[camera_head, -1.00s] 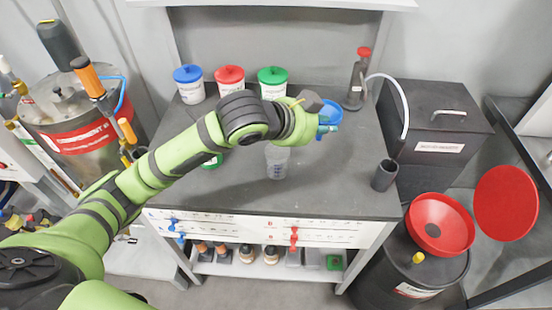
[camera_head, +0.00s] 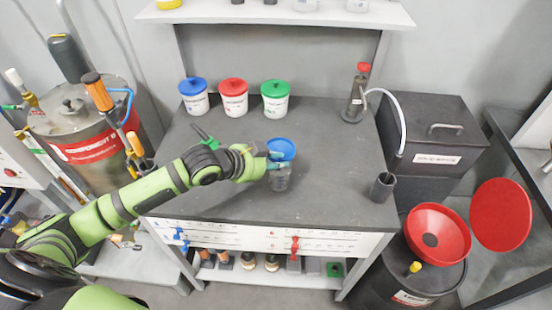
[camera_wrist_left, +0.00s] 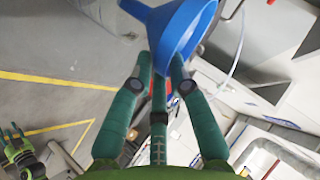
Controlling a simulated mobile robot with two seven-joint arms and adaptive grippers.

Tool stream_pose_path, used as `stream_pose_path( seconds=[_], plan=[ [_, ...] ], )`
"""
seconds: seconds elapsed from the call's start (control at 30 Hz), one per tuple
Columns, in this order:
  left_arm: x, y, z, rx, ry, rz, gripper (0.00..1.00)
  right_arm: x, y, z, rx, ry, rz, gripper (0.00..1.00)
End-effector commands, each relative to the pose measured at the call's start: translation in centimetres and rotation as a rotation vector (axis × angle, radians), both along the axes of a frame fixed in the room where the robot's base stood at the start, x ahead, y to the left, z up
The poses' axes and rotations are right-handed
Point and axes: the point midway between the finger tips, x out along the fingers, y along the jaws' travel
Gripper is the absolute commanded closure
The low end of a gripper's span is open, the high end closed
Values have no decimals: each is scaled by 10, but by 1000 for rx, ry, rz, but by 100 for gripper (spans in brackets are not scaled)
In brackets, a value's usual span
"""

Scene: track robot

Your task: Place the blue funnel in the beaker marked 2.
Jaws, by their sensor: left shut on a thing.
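My left gripper (camera_head: 272,162) is shut on the blue funnel (camera_head: 281,149) over the middle of the dark bench. In the left wrist view the gripper's green fingers (camera_wrist_left: 160,78) close on the blue funnel (camera_wrist_left: 182,25), whose wide mouth shows. A clear beaker (camera_head: 281,181) stands upright on the bench, directly below the funnel in the head view. The gripper and funnel cover its top, so I cannot tell whether the funnel's stem is inside it. Its number is not legible. My right gripper (camera_wrist_left: 17,140) seems to show, small, at the lower left of the wrist view.
Blue (camera_head: 194,97), red (camera_head: 233,98) and green-lidded (camera_head: 275,99) tubs stand along the bench back.

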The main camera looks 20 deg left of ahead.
Motion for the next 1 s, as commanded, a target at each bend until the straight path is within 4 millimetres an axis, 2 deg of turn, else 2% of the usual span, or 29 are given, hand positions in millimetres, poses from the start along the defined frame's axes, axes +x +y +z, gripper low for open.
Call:
stream_pose_path(
  seconds=[0.67, 0.7, 0.73, 1.0],
  plan=[
    [0, 0, -12, 1, -1, 0, 100, 0, -4, -5, -5, 0, 2, 60],
    [0, 0, -12, 1, 0, -1, 70, 0, -4, -5, -5, 0, 2, 60],
    [0, 0, -12, 1, 0, -1, 57, 0, -4, -5, -5, 0, 2, 60],
    [0, 0, -12, 1, 0, -1, 57, 0, -4, -5, -5, 1, 2, 60]
  ],
)
